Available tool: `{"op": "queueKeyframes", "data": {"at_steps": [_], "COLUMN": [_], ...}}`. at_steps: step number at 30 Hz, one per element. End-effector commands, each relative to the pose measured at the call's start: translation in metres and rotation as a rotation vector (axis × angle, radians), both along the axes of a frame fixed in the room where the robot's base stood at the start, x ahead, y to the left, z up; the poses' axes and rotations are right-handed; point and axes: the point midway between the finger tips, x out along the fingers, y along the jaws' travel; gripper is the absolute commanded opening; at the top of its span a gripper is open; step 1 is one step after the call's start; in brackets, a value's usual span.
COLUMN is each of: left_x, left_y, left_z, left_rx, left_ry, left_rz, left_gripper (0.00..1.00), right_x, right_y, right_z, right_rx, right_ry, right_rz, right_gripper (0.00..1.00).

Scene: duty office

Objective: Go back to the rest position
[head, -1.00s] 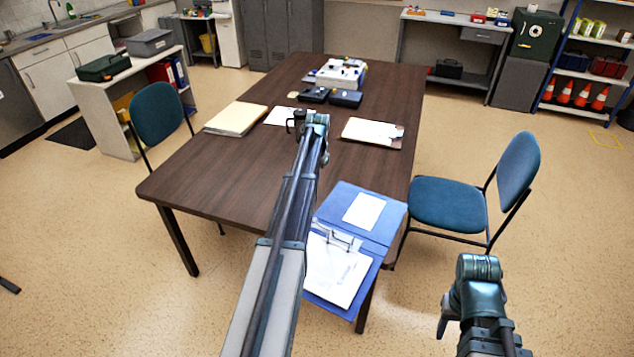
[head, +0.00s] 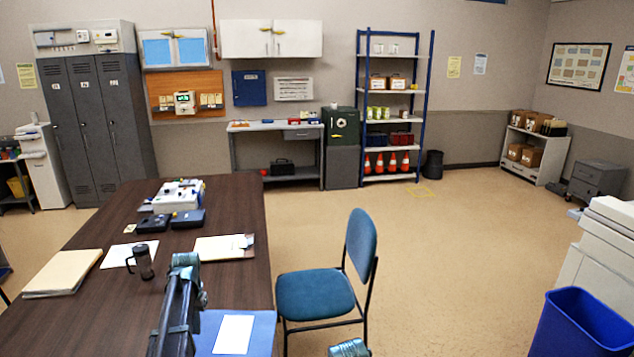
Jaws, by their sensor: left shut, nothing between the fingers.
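My left arm reaches in from the bottom over the near part of the dark brown table (head: 225,292). My left gripper (head: 201,297) is mostly hidden behind its own arm links, near the blue binder (head: 236,333); it is shut with nothing in it. Only a small rounded piece of my right arm shows at the bottom edge, in front of the blue chair; the right gripper itself is out of the picture.
On the table are a dark mug (head: 143,262), a folder stack (head: 62,272), a clipboard (head: 224,247) and dark boxes (head: 187,219). A blue chair (head: 314,296) stands right of it. A blue bin (head: 582,325) is at lower right. Open floor lies between.

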Motion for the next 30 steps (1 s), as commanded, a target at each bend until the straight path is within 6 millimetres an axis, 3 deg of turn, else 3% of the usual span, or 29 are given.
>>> {"op": "queueKeyframes", "data": {"at_steps": [1, 6, 9, 13, 18, 21, 30], "left_x": [-0.022, -0.077, -0.120, -0.179, -0.234, -0.251, -0.258], "left_y": [-0.045, -0.157, -0.214, -0.271, -0.311, -0.322, -0.327], "left_z": [0.000, 0.000, 0.001, 0.001, 0.001, 0.001, 0.001], "left_rx": [0.001, 0.009, 0.015, 0.026, 0.038, 0.041, 0.043], "left_ry": [0.005, 0.017, 0.025, 0.033, 0.037, 0.039, 0.039], "left_rz": [-0.035, -0.121, -0.175, -0.240, -0.298, -0.314, -0.321], "left_gripper": [0.00, 0.00, 0.00, 0.00, 0.00, 0.00, 0.00], "right_x": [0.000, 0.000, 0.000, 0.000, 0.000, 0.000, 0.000], "right_y": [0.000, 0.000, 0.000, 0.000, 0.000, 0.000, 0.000], "right_z": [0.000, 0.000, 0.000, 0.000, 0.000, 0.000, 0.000], "right_rx": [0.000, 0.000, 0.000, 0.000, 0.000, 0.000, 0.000], "right_ry": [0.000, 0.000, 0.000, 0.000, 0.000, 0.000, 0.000], "right_rz": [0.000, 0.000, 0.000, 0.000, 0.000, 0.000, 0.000], "right_gripper": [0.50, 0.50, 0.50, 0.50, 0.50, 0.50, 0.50]}}
